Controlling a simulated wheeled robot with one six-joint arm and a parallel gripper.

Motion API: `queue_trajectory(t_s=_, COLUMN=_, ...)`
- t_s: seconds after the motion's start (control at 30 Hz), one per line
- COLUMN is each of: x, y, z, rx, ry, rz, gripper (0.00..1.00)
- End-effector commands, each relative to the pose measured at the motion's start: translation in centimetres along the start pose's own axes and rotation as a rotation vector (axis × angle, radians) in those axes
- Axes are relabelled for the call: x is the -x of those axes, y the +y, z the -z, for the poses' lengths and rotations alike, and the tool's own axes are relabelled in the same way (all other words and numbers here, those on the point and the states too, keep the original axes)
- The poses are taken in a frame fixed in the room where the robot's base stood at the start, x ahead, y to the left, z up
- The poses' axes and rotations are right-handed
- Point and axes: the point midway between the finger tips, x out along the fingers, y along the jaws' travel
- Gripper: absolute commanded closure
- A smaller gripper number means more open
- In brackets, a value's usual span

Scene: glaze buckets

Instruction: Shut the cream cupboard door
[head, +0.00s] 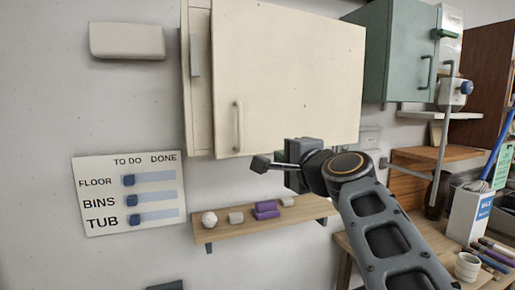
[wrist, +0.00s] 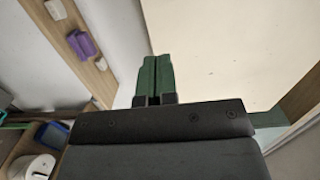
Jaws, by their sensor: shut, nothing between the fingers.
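The cream cupboard (head: 190,90) hangs on the wall. Its cream door (head: 290,75) has a bar handle (head: 238,126) near its left edge. The door stands ajar, with its left edge out in front of the cupboard's side. My gripper (head: 292,150) is in front of the door's lower edge, right of the handle. In the wrist view its two green fingers (wrist: 155,78) are shut together with nothing between them. A large cream panel (wrist: 235,45) fills the right of that view, beside and behind the fingers; I cannot tell whether they touch it.
A wooden shelf (head: 235,228) below holds a purple block (head: 266,209) and small pale items. A green cupboard (head: 398,50) hangs to the right, above a cluttered bench. A to-do board (head: 105,215) is on the wall at left.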

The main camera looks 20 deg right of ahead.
Motion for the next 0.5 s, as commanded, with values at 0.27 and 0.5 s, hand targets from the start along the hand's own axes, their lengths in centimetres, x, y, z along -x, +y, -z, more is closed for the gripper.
queue_trajectory(t_s=0.27, x=-4.2, y=-0.8, z=0.2, rx=-0.022, ry=0.002, rz=0.015, gripper=1.00)
queue_trajectory(t_s=0.5, x=-8.7, y=-0.8, z=0.2, rx=-0.020, ry=0.003, rz=0.014, gripper=1.00)
